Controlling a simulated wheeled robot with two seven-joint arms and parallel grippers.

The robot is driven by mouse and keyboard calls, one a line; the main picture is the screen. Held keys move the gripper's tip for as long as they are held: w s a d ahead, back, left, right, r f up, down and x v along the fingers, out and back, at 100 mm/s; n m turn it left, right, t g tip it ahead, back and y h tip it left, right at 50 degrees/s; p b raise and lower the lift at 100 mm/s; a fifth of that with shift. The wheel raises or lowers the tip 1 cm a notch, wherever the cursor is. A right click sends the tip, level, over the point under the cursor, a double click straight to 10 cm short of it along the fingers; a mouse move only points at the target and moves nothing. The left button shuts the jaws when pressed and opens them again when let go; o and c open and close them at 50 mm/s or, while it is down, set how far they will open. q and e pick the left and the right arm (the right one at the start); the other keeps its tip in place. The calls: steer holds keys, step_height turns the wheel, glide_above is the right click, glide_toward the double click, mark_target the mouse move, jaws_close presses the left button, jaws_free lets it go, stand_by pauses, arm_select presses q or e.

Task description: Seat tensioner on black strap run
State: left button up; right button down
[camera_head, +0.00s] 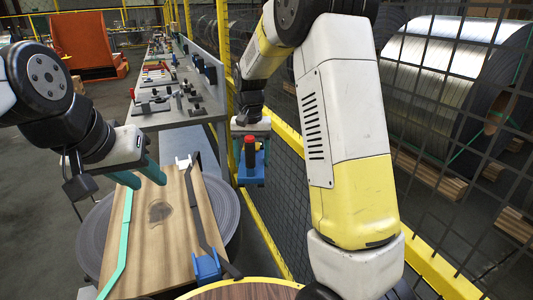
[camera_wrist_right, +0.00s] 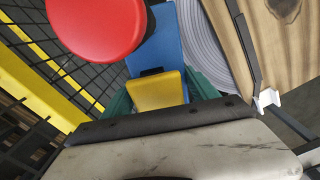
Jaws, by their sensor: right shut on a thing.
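The tensioner (camera_head: 252,174), blue with a red-topped knob, is held in my right gripper (camera_head: 251,150), in the air to the right of the board. The right wrist view shows its red knob (camera_wrist_right: 95,25), blue body (camera_wrist_right: 152,48) and a yellow part (camera_wrist_right: 157,91) between green fingers. The black strap run (camera_head: 198,215) lies along the right side of the wooden board (camera_head: 155,235), apart from the tensioner. It also shows in the wrist view (camera_wrist_right: 243,45). My left gripper (camera_head: 139,176), with teal fingers spread, is empty above the board's far left part.
A teal strap (camera_head: 117,245) runs along the board's left side. A blue block (camera_head: 207,266) sits at the black strap's near end, a white clip (camera_head: 184,161) at its far end. A round grey turntable (camera_head: 226,205) lies beneath. Mesh fence with yellow rails (camera_head: 285,140) stands right; a tool bench (camera_head: 180,115) behind.

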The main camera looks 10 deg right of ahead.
steer(key=s+a+f+n, duration=0.1)
steer(key=s+a, duration=0.3)
steer(key=a, duration=0.5)
steer(key=s+a+n, duration=0.3)
steer(key=s+a, duration=0.1)
steer(key=a, duration=0.5)
steer(key=shift+s+a+f, duration=0.15)
steer(key=shift+f, duration=0.2)
glide_above(196, 220)
steer(key=shift+f, duration=3.05)
steer(key=shift+f, duration=0.3)
steer(key=shift+f, duration=0.55)
steer(key=shift+f, duration=0.6)
steer(key=shift+c, duration=0.8)
jaws_free()
